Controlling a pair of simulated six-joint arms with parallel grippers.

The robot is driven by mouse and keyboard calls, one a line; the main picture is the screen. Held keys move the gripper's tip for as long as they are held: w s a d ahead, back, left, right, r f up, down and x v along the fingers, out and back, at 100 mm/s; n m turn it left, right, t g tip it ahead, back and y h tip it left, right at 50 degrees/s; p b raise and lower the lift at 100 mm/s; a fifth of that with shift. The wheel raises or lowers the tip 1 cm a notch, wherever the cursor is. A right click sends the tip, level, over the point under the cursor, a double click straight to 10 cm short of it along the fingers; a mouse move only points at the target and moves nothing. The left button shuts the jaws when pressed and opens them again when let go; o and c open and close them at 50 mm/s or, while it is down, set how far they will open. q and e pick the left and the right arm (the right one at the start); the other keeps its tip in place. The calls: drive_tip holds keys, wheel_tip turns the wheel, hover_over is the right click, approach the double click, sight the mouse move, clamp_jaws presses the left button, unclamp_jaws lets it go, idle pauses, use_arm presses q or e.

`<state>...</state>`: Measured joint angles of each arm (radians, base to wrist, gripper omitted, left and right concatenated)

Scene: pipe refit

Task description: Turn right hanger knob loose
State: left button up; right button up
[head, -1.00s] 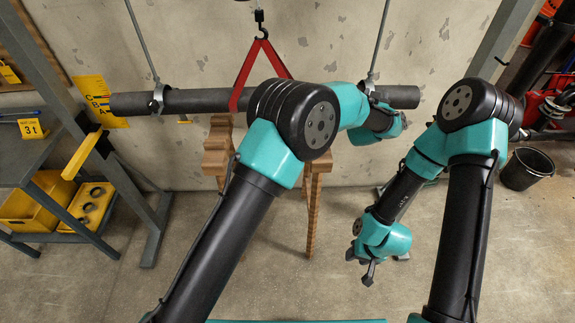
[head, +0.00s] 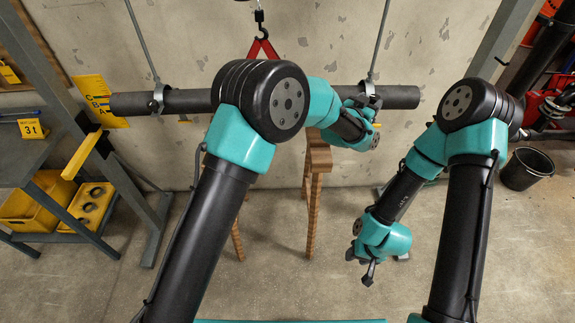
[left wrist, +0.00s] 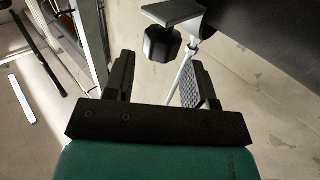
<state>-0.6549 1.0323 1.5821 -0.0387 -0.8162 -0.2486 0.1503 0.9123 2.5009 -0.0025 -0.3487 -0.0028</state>
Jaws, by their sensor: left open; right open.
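The pipe (head: 190,100) hangs level in front of the wall from a left hanger (head: 157,99) and a right hanger (head: 369,88). In the left wrist view a dark faceted knob (left wrist: 162,44) sits under a grey bracket (left wrist: 174,13), which I take to be the right hanger. My left gripper (head: 366,103) is at the right hanger; in the left wrist view its open jaws (left wrist: 157,75) point at the knob, which shows just beyond and between the fingertips, apparently not gripped. My right gripper (head: 369,272) hangs low over the floor, open and empty.
A red sling (head: 263,48) on a hook holds the pipe's middle, mostly hidden by my left arm. Wooden stands (head: 316,165) are below the pipe. A cart with yellow bins (head: 88,205) is at left, a black bucket (head: 527,168) at right.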

use_arm(q)
drive_tip(key=v, duration=1.3)
drive_tip(key=s+a+f+n+g+y, duration=0.1)
drive_tip(key=a+f+n+g+y, duration=0.2)
drive_tip(key=a+f, duration=1.4)
drive_tip(key=shift+n+y, duration=0.3)
drive_tip(key=shift+y, duration=0.7)
drive_tip(key=shift+s+a, duration=0.1)
drive_tip(key=shift+s, duration=0.05)
